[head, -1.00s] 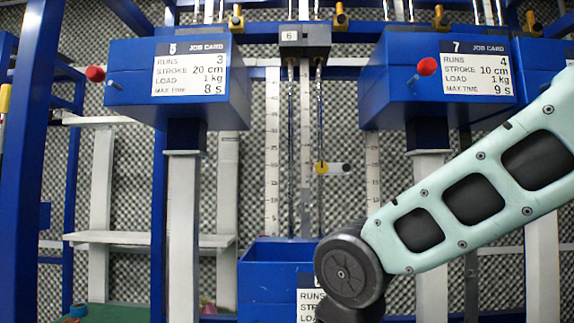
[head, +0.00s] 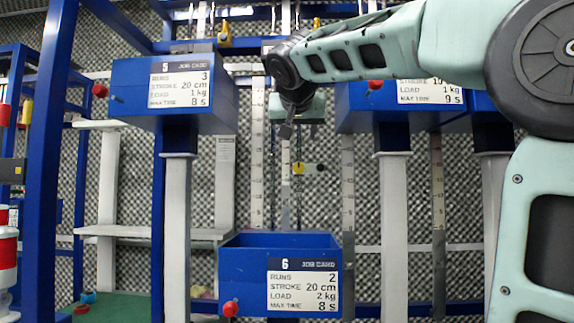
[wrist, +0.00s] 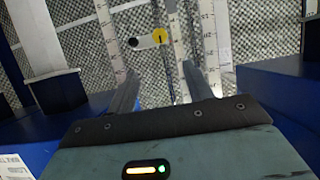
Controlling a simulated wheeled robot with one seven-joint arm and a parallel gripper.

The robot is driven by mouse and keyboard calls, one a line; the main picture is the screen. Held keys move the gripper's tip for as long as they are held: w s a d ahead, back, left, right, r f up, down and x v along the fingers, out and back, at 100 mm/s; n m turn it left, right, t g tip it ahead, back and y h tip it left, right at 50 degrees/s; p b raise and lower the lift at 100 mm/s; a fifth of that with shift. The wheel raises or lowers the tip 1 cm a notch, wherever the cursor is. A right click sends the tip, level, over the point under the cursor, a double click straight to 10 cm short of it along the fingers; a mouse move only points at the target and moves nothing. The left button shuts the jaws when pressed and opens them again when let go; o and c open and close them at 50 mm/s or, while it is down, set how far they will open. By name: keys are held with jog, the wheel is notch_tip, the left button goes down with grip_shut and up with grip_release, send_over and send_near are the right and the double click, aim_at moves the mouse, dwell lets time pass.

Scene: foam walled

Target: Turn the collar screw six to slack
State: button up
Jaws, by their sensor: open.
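The collar screw of station six is most likely the small yellow knob (head: 298,168) on the middle ruled rail above box six, next to a pale plate with a dark end. In the wrist view the yellow knob (wrist: 159,36) shows a dark line across it, beyond and roughly between my fingertips. My gripper (head: 285,130) hangs above the knob in the head view. In the wrist view my gripper (wrist: 160,82) is open and empty, its two fingers apart and not touching the knob. The exact depth gap cannot be told.
Blue box six (head: 240,258), with its job card, stands below the knob. Blue box five (head: 135,85) is to the left and another blue box (head: 365,118) to the right. Ruled rails (head: 348,190) flank the knob. A white shelf (head: 110,231) is at left.

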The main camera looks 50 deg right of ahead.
aim_at(299, 166)
jog(key=p+x, duration=0.4)
jog(key=x, duration=1.2)
jog(key=shift+w+d+f, duration=0.15)
jog(key=shift+f, duration=0.05)
jog(key=c, duration=1)
jog(key=shift+o, duration=0.2)
